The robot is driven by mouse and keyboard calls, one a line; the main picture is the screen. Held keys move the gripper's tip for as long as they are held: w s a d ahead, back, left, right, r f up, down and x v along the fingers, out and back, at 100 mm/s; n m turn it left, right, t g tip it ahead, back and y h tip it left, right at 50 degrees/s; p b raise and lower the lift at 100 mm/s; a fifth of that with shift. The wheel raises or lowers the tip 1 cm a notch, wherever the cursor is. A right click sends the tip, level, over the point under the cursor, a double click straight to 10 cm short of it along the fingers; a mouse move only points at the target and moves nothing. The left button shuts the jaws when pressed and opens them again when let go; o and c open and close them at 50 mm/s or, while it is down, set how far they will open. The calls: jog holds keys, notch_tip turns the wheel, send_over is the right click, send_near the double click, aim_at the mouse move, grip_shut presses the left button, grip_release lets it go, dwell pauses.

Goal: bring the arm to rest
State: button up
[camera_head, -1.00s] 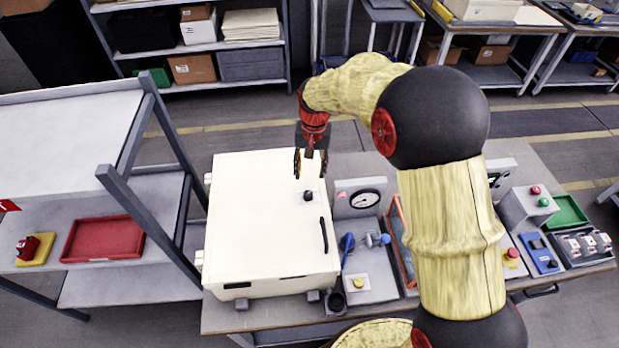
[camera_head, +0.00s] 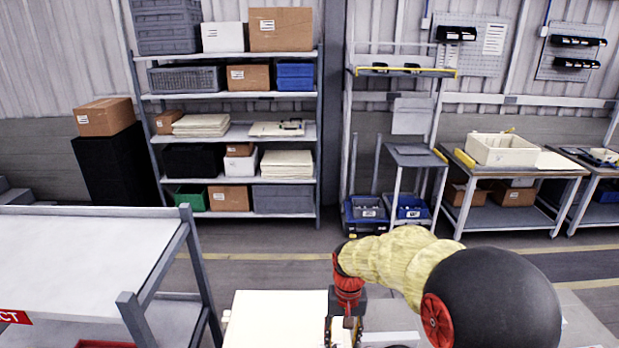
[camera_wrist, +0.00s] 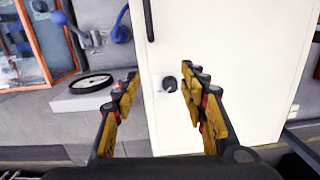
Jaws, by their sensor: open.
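My gripper (camera_head: 343,330) hangs at the bottom of the head view, pointing down, with its fingertips cut off or nearly so by the lower edge. In the wrist view my gripper (camera_wrist: 158,92) is open, with nothing between its two fingers. A cream cabinet (camera_wrist: 228,55) fills the middle and right of the wrist view, and its dark knob (camera_wrist: 169,83) shows between the fingers. The fingers look apart from the cabinet, though the exact gap cannot be told. Only part of the cabinet's top (camera_head: 275,320) shows in the head view.
A grey cart (camera_head: 85,265) stands at the left of the head view. A shelf with boxes (camera_head: 235,131) and workbenches (camera_head: 510,183) stand at the back. A round gauge (camera_wrist: 91,83), a blue-knobbed fitting (camera_wrist: 121,33) and an orange-framed panel (camera_wrist: 38,40) lie left of the cabinet in the wrist view.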

jog(key=s+d+r+t+b, duration=0.2)
jog(key=s+b, duration=0.3)
jog(key=s, duration=0.3)
jog(key=s+d+r+t+b, duration=0.2)
jog(key=s+d+b, duration=0.2)
jog(key=s, duration=0.4)
jog(key=s+d+r+t+b, duration=0.2)
jog(key=s+d+b, duration=0.2)
jog(key=s, duration=0.5)
jog(key=shift+r+n+b, duration=0.2)
jog(key=shift+n+b, duration=0.1)
jog(key=shift+b, duration=0.5)
jog(key=shift+w, duration=0.1)
jog(key=shift+c, duration=1.1)
